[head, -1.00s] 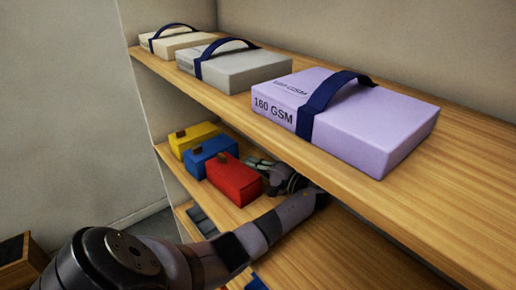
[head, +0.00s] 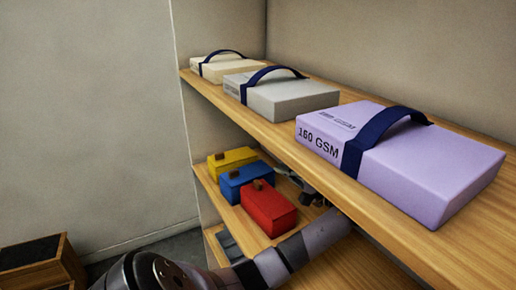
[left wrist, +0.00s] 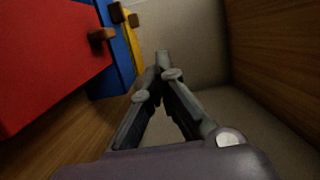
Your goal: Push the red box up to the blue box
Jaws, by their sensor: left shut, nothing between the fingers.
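The red box (head: 268,212) stands on the lower shelf, nearest in a row, with a brown knob on its lid. The blue box (head: 240,186) stands just beyond it; they look close together, and I cannot tell whether they touch. My left gripper (head: 287,174) is at the inner side of the row, behind the red box and partly hidden by the upper shelf. In the left wrist view its fingertips (left wrist: 163,62) meet with nothing between them. There the red box (left wrist: 48,62) is at the left, with the blue box (left wrist: 117,50) beyond. My right gripper is not in view.
A yellow box (head: 231,159) stands beyond the blue one. The upper shelf (head: 285,132) overhangs my left arm and carries a lilac pack (head: 430,165), a grey pack (head: 295,98) and a cream pack (head: 230,68). A wooden crate (head: 40,270) is at the lower left.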

